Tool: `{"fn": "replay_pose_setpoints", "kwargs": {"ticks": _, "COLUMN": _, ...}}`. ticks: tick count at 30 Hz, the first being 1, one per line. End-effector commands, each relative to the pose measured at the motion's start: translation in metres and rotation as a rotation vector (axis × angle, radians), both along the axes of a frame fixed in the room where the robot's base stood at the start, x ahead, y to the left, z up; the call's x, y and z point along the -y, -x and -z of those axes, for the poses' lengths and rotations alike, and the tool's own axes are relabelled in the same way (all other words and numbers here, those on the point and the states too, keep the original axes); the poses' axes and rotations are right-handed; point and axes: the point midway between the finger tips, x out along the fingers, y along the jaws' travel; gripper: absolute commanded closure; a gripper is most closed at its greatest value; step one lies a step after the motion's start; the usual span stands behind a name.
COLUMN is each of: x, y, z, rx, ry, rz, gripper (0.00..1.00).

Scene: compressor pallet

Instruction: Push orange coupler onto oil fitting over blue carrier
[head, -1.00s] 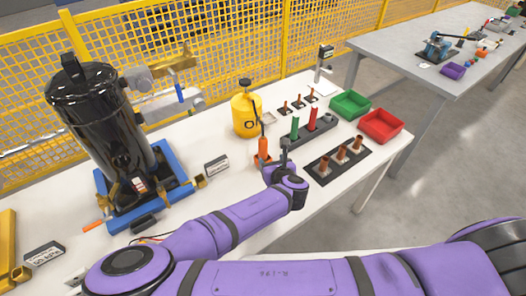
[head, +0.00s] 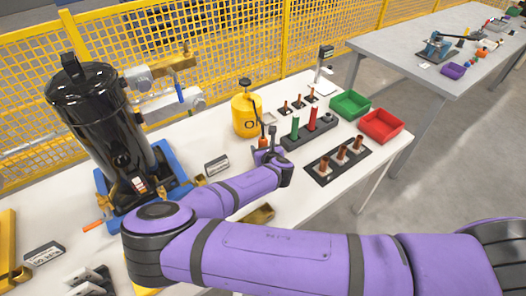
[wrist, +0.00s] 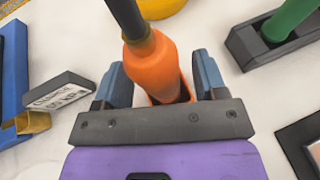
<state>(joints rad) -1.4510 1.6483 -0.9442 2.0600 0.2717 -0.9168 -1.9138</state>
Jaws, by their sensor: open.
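The orange coupler (wrist: 155,68), with a dark hose rising from its top, stands between the two blue-grey fingers of my gripper (wrist: 160,78) in the wrist view. The fingers are open, with a gap visible on each side of it. In the head view, only the top of the coupler (head: 262,143) shows above my gripper (head: 268,156). The blue carrier (head: 166,157) holds a black upright tank (head: 105,120) at the left. Brass parts show low on the tank near the carrier; I cannot tell which is the oil fitting.
A yellow oil can (head: 246,116) stands behind my gripper. A dark rack (head: 310,133) with green and red handles is to its right. Green (head: 350,105) and red (head: 381,125) bins stand farther right. A small label block (head: 216,166) sits between gripper and carrier.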

Motion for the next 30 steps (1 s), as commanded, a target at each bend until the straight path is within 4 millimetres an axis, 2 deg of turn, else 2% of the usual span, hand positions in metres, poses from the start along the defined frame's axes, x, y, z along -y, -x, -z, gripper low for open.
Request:
{"fn": "replay_pose_setpoints", "kwargs": {"ticks": 8, "x": -0.001, "y": -0.003, "z": 0.001, "rx": 0.0, "ry": 0.001, "rz": 0.001, "gripper": 0.35}}
{"fn": "replay_pose_setpoints", "kwargs": {"ticks": 16, "x": -0.001, "y": -0.003, "z": 0.001, "rx": 0.0, "ry": 0.001, "rz": 0.001, "gripper": 0.95}}
{"fn": "replay_pose_setpoints", "kwargs": {"ticks": 25, "x": -0.001, "y": -0.003, "z": -0.003, "rx": 0.001, "ry": 0.0, "rz": 0.001, "gripper": 0.95}}
{"fn": "replay_pose_setpoints", "kwargs": {"ticks": 30, "x": -0.001, "y": -0.003, "z": -0.025, "rx": 0.003, "ry": -0.002, "rz": 0.0, "gripper": 0.95}}
